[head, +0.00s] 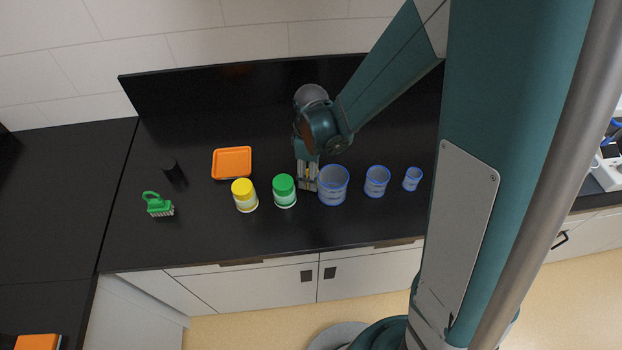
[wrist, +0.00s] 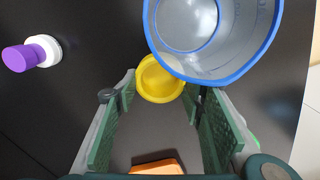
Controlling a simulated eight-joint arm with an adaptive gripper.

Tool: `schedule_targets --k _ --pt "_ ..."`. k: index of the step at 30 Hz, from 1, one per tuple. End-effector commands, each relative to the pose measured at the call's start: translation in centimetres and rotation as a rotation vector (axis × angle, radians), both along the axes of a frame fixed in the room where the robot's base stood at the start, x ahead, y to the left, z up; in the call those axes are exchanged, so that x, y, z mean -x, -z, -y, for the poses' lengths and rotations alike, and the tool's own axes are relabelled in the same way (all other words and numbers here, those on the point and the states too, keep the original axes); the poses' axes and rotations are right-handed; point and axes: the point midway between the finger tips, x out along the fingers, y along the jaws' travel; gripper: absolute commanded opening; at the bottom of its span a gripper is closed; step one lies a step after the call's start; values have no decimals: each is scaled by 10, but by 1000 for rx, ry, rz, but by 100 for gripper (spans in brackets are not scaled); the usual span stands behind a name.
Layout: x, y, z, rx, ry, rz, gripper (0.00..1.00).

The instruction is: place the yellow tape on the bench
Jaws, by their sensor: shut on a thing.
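The yellow tape (wrist: 143,78) is a round yellow ring, seen in the wrist view between the tips of my gripper's fingers. My gripper (wrist: 160,88) is shut on it. The rim of the large blue beaker (wrist: 228,78) overlaps the tape's upper right edge in this view. In the head view my gripper (head: 307,184) points down between the green-lidded jar and the large blue beaker (head: 333,186). The tape cannot be made out clearly there. The black bench (head: 215,235) lies below; I cannot tell whether the tape touches it.
The green-lidded jar (head: 285,191) and yellow-lidded jar (head: 244,195) stand left of my gripper. Smaller blue beakers (head: 377,181) stand to the right. An orange tray (head: 232,162), black cylinder (head: 172,170) and green brush (head: 158,205) are farther left. A purple-and-white item (wrist: 32,53) shows in the wrist view.

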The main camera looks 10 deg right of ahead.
Motion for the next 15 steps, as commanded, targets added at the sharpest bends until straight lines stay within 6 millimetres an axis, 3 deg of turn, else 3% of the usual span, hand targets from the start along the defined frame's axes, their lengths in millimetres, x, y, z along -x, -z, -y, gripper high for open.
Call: schedule_targets --k 15 --pt "0 -10 0 0 0 0 26"
